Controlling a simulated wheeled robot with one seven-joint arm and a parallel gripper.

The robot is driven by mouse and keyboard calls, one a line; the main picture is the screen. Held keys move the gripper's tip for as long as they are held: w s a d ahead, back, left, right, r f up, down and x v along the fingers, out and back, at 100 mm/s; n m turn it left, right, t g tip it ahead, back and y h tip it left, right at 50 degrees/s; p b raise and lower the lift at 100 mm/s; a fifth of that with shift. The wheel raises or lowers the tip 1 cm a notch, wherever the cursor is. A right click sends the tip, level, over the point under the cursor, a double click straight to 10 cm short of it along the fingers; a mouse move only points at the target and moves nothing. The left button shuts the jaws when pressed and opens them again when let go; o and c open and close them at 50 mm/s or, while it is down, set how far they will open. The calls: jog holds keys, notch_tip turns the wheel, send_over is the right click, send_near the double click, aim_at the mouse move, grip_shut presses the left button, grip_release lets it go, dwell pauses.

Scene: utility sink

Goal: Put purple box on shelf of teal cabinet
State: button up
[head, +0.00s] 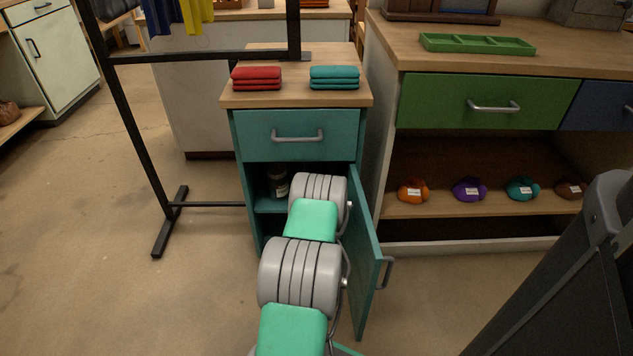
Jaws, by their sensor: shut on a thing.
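The teal cabinet (241,190) stands in the middle, with its drawer (268,120) shut. Its door (364,265) is swung open to the right, with a grey handle. Inside, a teal shelf (268,206) shows at the left, with a jar-like item (279,184) on it. My grey and mint arm reaches from the bottom of the view into the cabinet opening. My gripper is hidden beyond the arm's far joint. The purple box cannot be seen.
Red cloths (256,78) and teal cloths (334,78) lie folded on the cabinet top. A black rack (135,130) stands at left. The workbench (500,57) at right has a lower shelf (430,210) with several coloured bundles.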

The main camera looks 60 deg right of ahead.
jog(key=shift+f+b, duration=0.6)
jog(key=shift+f, duration=1)
jog(key=o, duration=1.4)
jog(key=shift+o, duration=0.2)
jog(key=shift+r, duration=0.1)
